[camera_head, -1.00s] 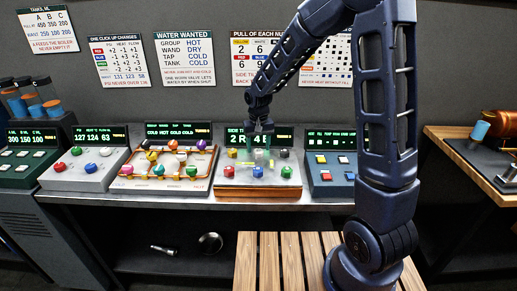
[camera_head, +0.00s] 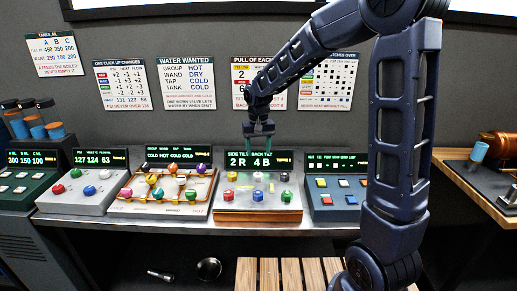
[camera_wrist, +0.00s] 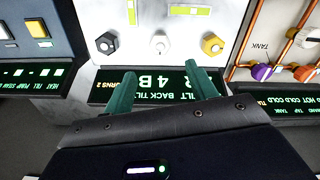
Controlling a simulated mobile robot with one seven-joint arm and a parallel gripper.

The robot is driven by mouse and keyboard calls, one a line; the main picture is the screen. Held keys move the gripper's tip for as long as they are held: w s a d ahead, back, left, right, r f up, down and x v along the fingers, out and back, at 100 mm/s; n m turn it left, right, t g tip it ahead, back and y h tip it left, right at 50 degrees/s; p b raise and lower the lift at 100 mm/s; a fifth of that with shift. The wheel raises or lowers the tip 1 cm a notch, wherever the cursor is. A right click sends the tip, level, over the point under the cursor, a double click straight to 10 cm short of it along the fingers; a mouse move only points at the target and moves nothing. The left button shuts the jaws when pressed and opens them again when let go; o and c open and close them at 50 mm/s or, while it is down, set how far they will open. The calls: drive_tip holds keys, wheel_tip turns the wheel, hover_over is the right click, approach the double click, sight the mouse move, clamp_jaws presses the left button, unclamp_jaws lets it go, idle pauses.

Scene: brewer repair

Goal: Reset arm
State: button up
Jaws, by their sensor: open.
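My arm reaches from the right over the bench in the head view. My gripper (camera_head: 260,129) hangs at the display of the tilt console (camera_head: 230,208), which reads 2 R and 4 B. Its two green fingers are apart with nothing between them. In the wrist view my gripper (camera_wrist: 162,92) is open over the same display, which appears upside down. Black, white and yellow knobs of the console show beyond the fingers. I cannot tell whether the fingers touch the display.
A console with coloured knobs and orange pipes (camera_head: 160,208) stands left of the tilt console. A blue console with square buttons (camera_head: 336,203) stands right. A slatted wooden stool (camera_head: 285,270) is in front. A wooden table (camera_head: 470,185) is at far right.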

drive_tip(key=s+d+r+m+t, duration=0.1)
drive_tip(key=s+d+r, duration=0.3)
drive_tip(key=d, duration=0.4)
drive_tip(key=s+d+r+t, duration=0.1)
drive_tip(key=s+d+r, duration=0.3)
drive_tip(key=d, duration=0.4)
drive_tip(key=s+d+r+m+t, duration=0.1)
drive_tip(key=s+d+r, duration=0.35)
drive_tip(key=d, duration=0.35)
drive_tip(key=s+d+t, duration=0.1)
drive_tip(key=s+d, duration=0.4)
drive_tip(key=s, duration=0.3)
drive_tip(key=shift+d+f+m+t, duration=0.25)
drive_tip(key=shift+f+m+t, duration=0.05)
drive_tip(key=shift+f+m, duration=0.15)
drive_tip(key=shift+w+a, duration=0.1)
